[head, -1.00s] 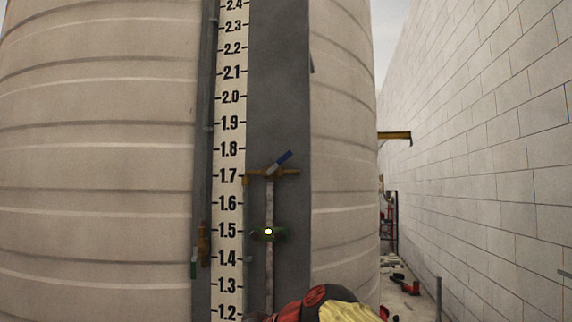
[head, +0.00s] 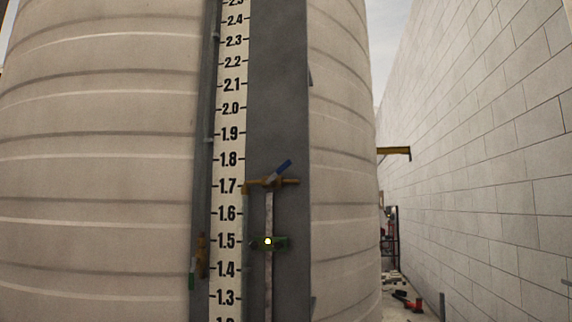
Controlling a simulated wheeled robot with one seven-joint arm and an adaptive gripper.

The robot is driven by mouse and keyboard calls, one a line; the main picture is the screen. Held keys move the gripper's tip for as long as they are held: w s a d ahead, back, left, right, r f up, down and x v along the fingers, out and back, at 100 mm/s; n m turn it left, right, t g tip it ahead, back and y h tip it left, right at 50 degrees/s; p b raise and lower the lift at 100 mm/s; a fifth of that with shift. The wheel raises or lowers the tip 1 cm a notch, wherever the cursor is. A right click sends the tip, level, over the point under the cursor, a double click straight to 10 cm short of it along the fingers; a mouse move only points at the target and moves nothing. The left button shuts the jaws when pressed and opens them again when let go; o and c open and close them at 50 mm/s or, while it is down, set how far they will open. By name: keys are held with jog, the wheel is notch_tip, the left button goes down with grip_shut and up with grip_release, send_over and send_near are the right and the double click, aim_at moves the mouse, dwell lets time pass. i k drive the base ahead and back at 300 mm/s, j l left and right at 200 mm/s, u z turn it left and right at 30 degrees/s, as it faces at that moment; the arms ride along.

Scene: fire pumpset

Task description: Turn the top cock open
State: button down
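The top cock (head: 268,182) is a brass valve on the dark grey panel, level with about 1.7 on the scale. Its blue lever (head: 280,170) is tilted, rising to the right. A thin vertical pipe (head: 268,212) runs down from it. A lower green fitting with a bright dot (head: 268,241) sits on that pipe near 1.5. My gripper is out of view.
A large ribbed beige tank (head: 100,150) carries the panel and the numbered white scale (head: 229,140). Another brass valve with a green handle (head: 199,262) is at left. A block wall (head: 490,170) stands at right, with a narrow cluttered passage between.

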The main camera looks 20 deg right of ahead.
aim_at(287, 163)
jog(key=i+j, duration=0.45)
jog(key=i+j+z, duration=0.15)
jog(key=i+j, duration=0.25)
jog(key=i, duration=0.3)
